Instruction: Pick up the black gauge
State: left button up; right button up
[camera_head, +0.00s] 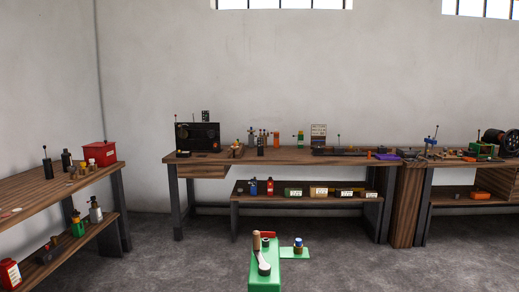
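No item is clear enough to be named surely as the black gauge. Small dark upright items stand on the left workbench: one with a thin rod (47,169) and a shorter one beside it (66,161). A black box-like panel (198,137) stands at the left end of the middle workbench (290,156). Several small dark pieces lie on the right workbench (455,161), too small to identify. Neither of my grippers is in view.
A red box (99,153) sits on the left workbench (40,190). A green machine-like object (265,275) with a handle stands at the bottom centre. Bottles and boxes fill the lower shelf (300,199). Bare grey floor (170,265) lies on both sides of the green object.

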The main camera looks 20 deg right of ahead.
aim_at(260, 141)
jog(key=j+u, duration=0.1)
jog(key=u, duration=0.4)
jog(key=i+j, duration=0.15)
jog(key=j, duration=0.2)
jog(key=i+j, duration=0.2)
jog(key=j, duration=0.2)
jog(key=i+j+z, duration=0.1)
jog(key=j, duration=0.25)
jog(key=i+j, duration=0.25)
jog(key=j, duration=0.15)
jog(key=i+z, duration=0.7)
jog(key=i, duration=0.25)
jog(key=i+j+z, duration=0.25)
jog(key=i+z, duration=0.35)
jog(key=i, duration=1.55)
jog(key=i+z, duration=0.2)
jog(key=i, duration=0.65)
jog(key=i+j+z, duration=0.25)
jog(key=i, duration=0.6)
jog(key=i+l, duration=0.1)
jog(key=i, duration=1.15)
jog(key=i+l+u, duration=0.1)
jog(key=i+l, duration=0.05)
jog(key=l, duration=0.05)
